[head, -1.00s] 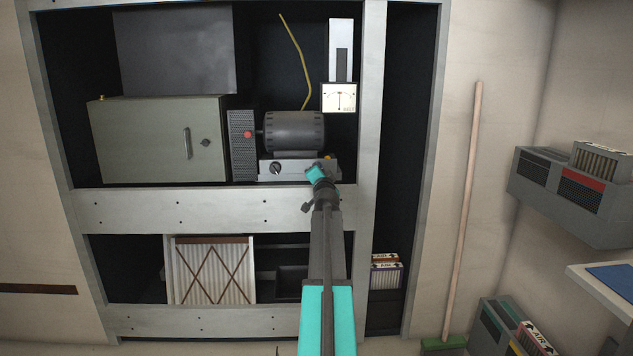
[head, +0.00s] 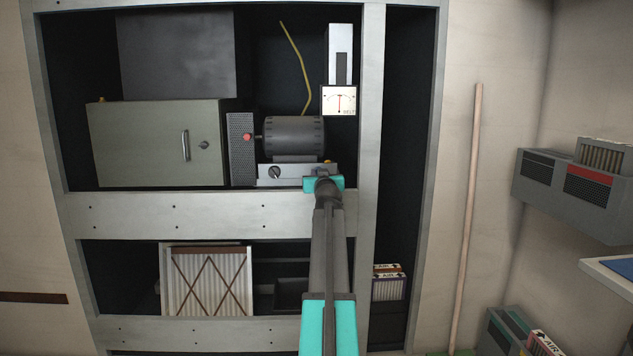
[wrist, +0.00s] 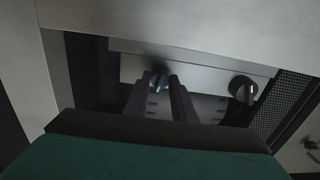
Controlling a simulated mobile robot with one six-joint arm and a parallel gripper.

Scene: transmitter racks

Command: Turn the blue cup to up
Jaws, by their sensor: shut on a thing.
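No drinking cup shows in any view. In the head view my gripper (head: 323,184) is at the right end of the box and hides the knob. The knob's pointer direction cannot be made out.
A second dark knob with a white mark (wrist: 242,88) is beside the blue one. A motor (head: 293,136) stands above the box, with a meter (head: 339,100) to its upper right. The rack's crossbar (head: 200,214) runs just below; an upright is close on the right.

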